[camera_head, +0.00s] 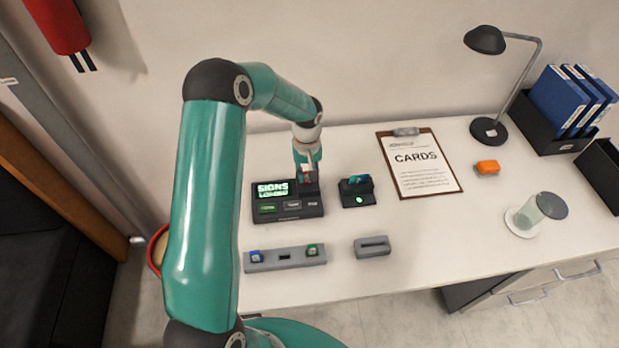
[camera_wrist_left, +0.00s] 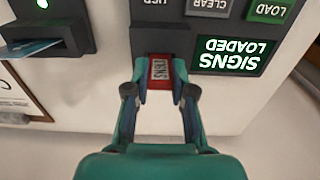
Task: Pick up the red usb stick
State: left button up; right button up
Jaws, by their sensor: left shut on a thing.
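The red usb stick (camera_wrist_left: 161,72) sits at the USB port of the dark marker console, and its label shows upside down in the left wrist view. My left gripper (camera_wrist_left: 160,88) is shut on it, one finger on each side. In the head view my left gripper (camera_head: 307,168) is over the right part of the console (camera_head: 290,209), whose screen reads "SIGNS LOADED". The stick shows there only as a small red patch between the fingers. I cannot tell how far it is in the port. My right gripper is not in view.
A card reader (camera_head: 358,198) with a card stands right of the console. In front are a grey holder (camera_head: 286,263) with a blue and a green stick, and a grey slotted block (camera_head: 373,250). A clipboard (camera_head: 420,170), an orange item (camera_head: 487,168) and a lamp (camera_head: 488,130) are further right.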

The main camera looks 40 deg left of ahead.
pick_arm(q)
notch_tip(320, 180, up, 20)
jog(key=b, duration=0.2)
dwell(0.4)
dwell(0.4)
